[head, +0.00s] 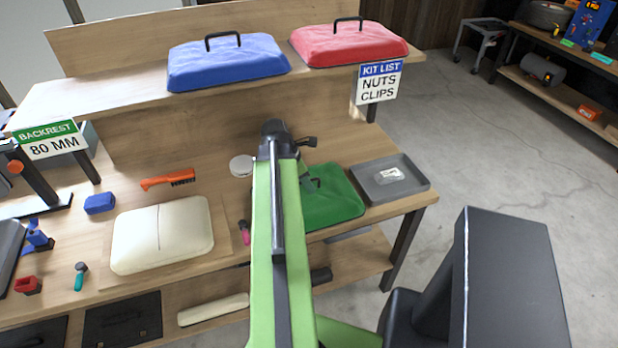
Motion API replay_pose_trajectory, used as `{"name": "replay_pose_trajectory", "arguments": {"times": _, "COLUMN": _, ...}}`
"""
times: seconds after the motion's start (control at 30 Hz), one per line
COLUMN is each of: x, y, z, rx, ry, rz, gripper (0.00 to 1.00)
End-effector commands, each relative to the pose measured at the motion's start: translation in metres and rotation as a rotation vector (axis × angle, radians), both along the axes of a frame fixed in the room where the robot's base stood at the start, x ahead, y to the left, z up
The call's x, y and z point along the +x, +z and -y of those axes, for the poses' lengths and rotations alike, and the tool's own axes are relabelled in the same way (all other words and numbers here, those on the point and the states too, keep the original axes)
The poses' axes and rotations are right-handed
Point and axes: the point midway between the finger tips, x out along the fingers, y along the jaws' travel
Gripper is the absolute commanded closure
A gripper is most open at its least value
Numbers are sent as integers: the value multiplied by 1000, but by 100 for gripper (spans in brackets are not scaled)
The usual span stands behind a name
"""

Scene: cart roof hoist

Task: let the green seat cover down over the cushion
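The green seat cover (335,198) lies on the bench top to the right of my arm, beside the grey tray. Its left part is hidden behind my green arm link. A dark piece at its upper left looks like its handle, but I cannot tell it from my gripper. The cream cushion (162,236) lies bare on a wooden board on the bench, left of my arm. My wrist (276,136) is above the bench near the cover. The fingers are mostly hidden behind my arm, so I cannot see whether they hold anything.
Blue (228,62) and red (348,45) covers with black handles sit on the upper shelf. A grey tray (415,172) holds a small packet. An orange brush (168,180), a blue block (100,204) and a pink-handled tool (244,233) lie around the cushion.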

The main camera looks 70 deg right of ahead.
Motion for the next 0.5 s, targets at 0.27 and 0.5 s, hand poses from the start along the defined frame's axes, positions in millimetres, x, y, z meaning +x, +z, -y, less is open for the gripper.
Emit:
{"name": "replay_pose_trajectory", "arguments": {"times": 0.27, "x": 2, "y": 11, "z": -2, "rx": 0, "ry": 1, "rz": 0, "gripper": 62}}
{"name": "replay_pose_trajectory", "arguments": {"times": 0.5, "x": 17, "y": 66, "z": -14, "rx": -1, "ry": 3, "rz": 1, "gripper": 62}}
